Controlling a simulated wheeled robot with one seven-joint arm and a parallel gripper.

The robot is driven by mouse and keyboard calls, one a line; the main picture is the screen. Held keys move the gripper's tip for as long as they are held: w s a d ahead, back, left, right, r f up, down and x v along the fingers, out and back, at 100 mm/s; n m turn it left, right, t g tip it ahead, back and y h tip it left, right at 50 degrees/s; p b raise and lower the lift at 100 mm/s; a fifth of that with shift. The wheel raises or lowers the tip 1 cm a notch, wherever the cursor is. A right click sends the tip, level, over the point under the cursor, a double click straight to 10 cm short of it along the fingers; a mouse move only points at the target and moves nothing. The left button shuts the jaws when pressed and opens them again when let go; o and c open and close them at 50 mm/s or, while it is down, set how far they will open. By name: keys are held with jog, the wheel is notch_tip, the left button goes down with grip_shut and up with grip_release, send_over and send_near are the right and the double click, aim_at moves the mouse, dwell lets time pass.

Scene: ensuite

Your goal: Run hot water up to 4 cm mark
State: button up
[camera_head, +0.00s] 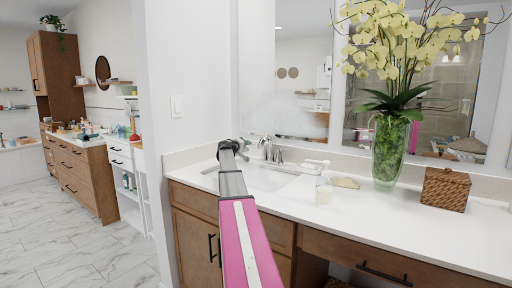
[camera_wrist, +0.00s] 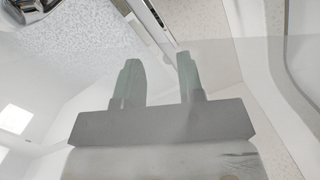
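The sink basin (camera_head: 262,180) is set in the white counter, with a chrome faucet (camera_head: 268,150) and its handles behind it. My gripper (camera_wrist: 160,78) shows two grey-green fingers in the wrist view, apart with nothing visible between them. In the head view my arm reaches to the left side of the sink, and the gripper end is too small to read. A curved chrome part (camera_wrist: 28,10), perhaps of the faucet, shows at the top left of the wrist view. A pale haze lies over the basin and mirror. I cannot make out water level or a 4 cm mark.
A glass vase of yellow orchids (camera_head: 388,150), a woven box (camera_head: 445,189), a soap dish (camera_head: 345,183) and a small bottle (camera_head: 323,192) stand on the counter right of the sink. Floor (camera_head: 90,255) is clear at left.

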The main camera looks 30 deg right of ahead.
jog(key=w+d+n, duration=0.1)
jog(key=d+n, duration=0.1)
jog(key=d, duration=0.1)
jog(key=w+d+f+n+t, duration=0.1)
jog(key=d+n, duration=0.1)
jog(key=d, duration=0.1)
jog(key=w+d+n+t, duration=0.1)
jog(key=w+d, duration=0.1)
jog(key=d, duration=0.1)
jog(key=shift+f+n, duration=0.2)
jog(key=shift+n, duration=0.2)
jog(key=shift+s, duration=0.1)
grip_shut()
